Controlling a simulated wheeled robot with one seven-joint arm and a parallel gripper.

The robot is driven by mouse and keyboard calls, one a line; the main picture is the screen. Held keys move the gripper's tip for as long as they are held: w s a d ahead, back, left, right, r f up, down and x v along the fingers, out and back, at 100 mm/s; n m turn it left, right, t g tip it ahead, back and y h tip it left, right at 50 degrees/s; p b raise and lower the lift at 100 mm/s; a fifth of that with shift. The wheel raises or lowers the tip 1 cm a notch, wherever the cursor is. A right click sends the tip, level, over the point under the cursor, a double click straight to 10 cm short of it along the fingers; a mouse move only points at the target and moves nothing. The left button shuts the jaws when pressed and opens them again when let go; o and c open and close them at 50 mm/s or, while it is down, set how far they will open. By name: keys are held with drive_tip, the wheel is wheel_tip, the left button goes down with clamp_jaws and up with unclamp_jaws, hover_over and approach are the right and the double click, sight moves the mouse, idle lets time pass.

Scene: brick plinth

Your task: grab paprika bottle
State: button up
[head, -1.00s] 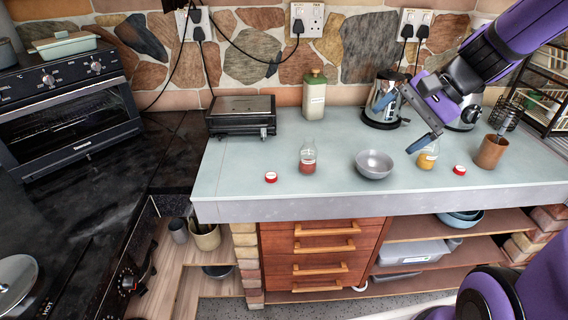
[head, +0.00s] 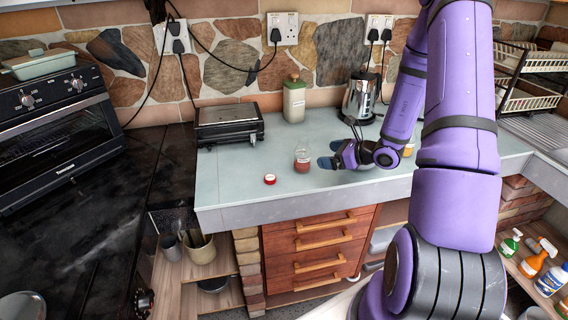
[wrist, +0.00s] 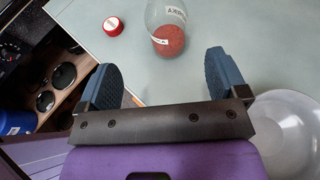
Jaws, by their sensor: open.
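The paprika bottle (head: 303,160) is a small clear jar with red powder and a white label, upright on the pale counter. In the wrist view the paprika bottle (wrist: 168,38) is ahead of the fingers, between their lines and slightly right of centre. My gripper (head: 330,154) is open and empty, low over the counter just right of the bottle in the head view. In the wrist view my gripper (wrist: 162,68) shows both blue fingertips spread apart, with the bottle beyond them.
A red lid (head: 269,179) lies left of the bottle; a grey bowl (wrist: 285,125) is close to the right finger in the wrist view. A black grill (head: 229,122), a green-lidded canister (head: 294,100) and a kettle (head: 359,97) stand behind. The counter (head: 230,180) is clear at front left.

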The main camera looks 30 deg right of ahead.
sight(302, 157)
drive_tip(key=shift+w+d+f+m+h, duration=0.15)
drive_tip(key=shift+f+m+h, duration=0.3)
drive_tip(key=shift+f, duration=0.5)
drive_tip(key=x, duration=0.5)
drive_tip(key=shift+w, duration=0.1)
drive_tip(key=shift+r+x, duration=0.15)
drive_tip(key=shift+x, duration=1.25)
drive_tip(key=shift+r+x, duration=0.15)
drive_tip(key=shift+x, duration=1.3)
drive_tip(key=shift+w, duration=0.1)
drive_tip(key=shift+c, duration=0.4)
drive_tip(key=shift+r, duration=0.1)
drive_tip(key=c, duration=1)
